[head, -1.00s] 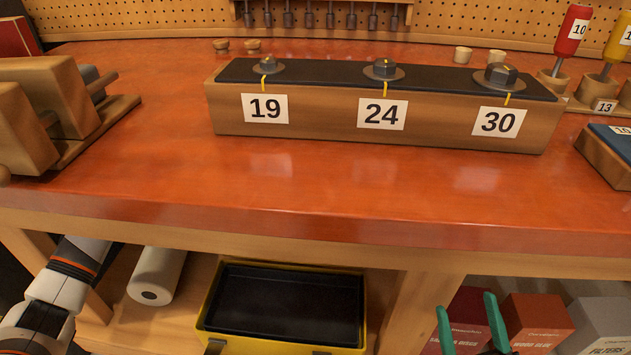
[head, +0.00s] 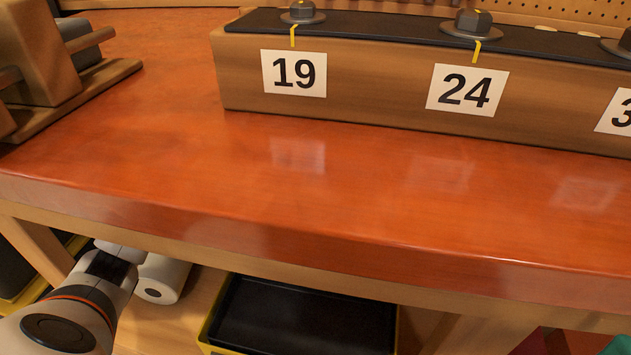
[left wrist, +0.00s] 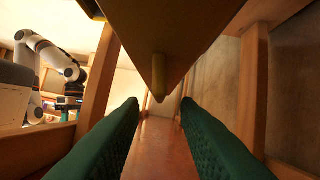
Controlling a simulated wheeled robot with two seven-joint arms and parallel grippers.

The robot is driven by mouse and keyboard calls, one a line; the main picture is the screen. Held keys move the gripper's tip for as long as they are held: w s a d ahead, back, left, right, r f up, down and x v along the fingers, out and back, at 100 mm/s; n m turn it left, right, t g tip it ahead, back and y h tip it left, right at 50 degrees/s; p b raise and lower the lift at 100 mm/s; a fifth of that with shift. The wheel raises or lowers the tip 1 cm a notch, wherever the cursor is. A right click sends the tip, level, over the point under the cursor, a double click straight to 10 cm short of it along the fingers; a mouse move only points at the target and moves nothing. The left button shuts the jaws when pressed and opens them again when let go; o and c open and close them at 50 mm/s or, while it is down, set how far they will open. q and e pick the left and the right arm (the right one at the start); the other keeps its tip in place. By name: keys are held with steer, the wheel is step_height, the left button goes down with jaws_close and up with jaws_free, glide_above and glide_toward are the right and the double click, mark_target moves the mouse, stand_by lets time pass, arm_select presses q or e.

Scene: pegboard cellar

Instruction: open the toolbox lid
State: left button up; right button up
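The toolbox (head: 305,318) sits on the shelf under the bench, at the bottom middle of the head view. It has a black top within a yellow body, and the lid looks shut; its front is cut off by the frame. My left arm comes in at the lower left, and its gripper is hidden there. In the left wrist view my left gripper (left wrist: 160,108) has its green fingers wide apart with nothing between the pads. A dark body with a yellowish edge looms above them; I cannot tell whether it is the toolbox. Only a green bit of my right gripper (head: 616,346) shows.
The bench top (head: 200,180) overhangs the shelf, its front edge (head: 330,260) crossing above the toolbox. A wooden block (head: 370,90) with numbered bolts stands on the bench. Wooden posts flank the left wrist view.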

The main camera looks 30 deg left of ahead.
arm_select(q)
steer(key=shift+b+x, duration=0.3)
steer(key=shift+x, duration=2.05)
jaws_close()
